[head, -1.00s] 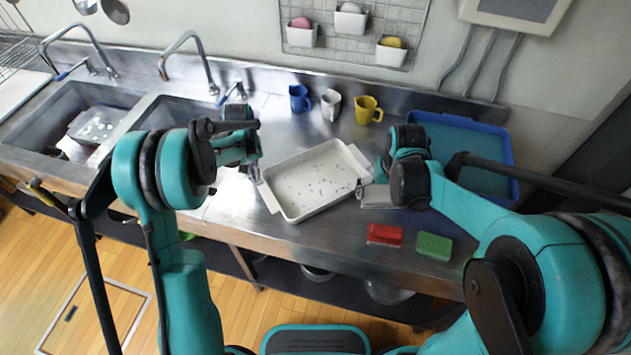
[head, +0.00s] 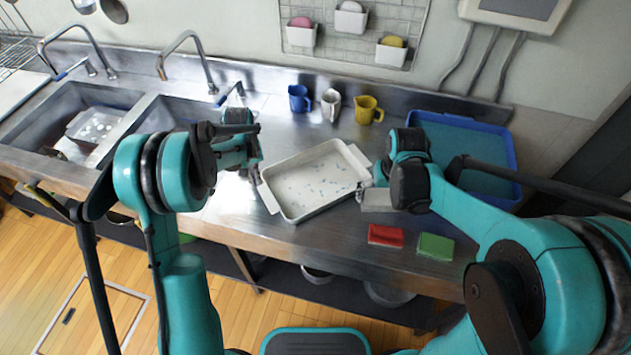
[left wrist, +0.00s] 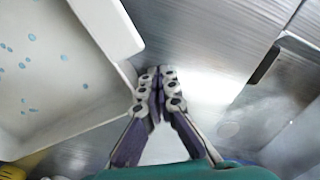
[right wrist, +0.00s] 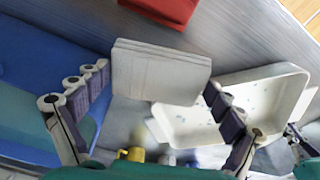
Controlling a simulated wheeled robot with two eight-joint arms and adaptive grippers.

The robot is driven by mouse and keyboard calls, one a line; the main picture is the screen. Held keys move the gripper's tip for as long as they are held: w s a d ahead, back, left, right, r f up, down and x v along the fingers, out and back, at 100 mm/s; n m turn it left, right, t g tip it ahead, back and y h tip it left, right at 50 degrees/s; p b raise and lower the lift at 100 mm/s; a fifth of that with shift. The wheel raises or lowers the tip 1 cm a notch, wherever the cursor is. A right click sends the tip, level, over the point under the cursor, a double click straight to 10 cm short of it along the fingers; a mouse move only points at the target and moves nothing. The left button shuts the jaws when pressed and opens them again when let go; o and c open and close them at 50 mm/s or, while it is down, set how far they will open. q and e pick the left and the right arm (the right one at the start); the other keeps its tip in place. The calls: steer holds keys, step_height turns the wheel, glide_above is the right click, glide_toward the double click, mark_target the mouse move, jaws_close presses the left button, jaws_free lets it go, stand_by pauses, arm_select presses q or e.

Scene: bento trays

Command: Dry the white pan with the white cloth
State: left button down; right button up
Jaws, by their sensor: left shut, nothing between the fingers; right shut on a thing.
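The white pan (head: 300,207) lies on the steel counter, with small blue drops on its inner floor. It also shows in the left wrist view (left wrist: 60,75) and the right wrist view (right wrist: 262,82). My right gripper (right wrist: 157,79) is shut on the folded white cloth (right wrist: 150,68), which sits between its fingers. In the head view the cloth (head: 378,201) is just right of the pan's right end. My left gripper (left wrist: 158,72) is shut and empty beside the pan's left end; whether it touches the pan I cannot tell.
A blue tray (head: 505,160) is behind my right arm. A blue cup (head: 299,98), a white cup (head: 331,104) and a yellow cup (head: 366,110) stand at the back. Sinks are at left.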

arm_select(q)
steer(key=shift+r+p, duration=1.7)
steer(key=shift+r, duration=1.35)
arm_select(e)
steer(key=shift+r, duration=1.8)
steer(key=shift+f, duration=0.1)
arm_select(q)
step_height(320, 180, up, 12)
steer(key=shift+f, duration=0.1)
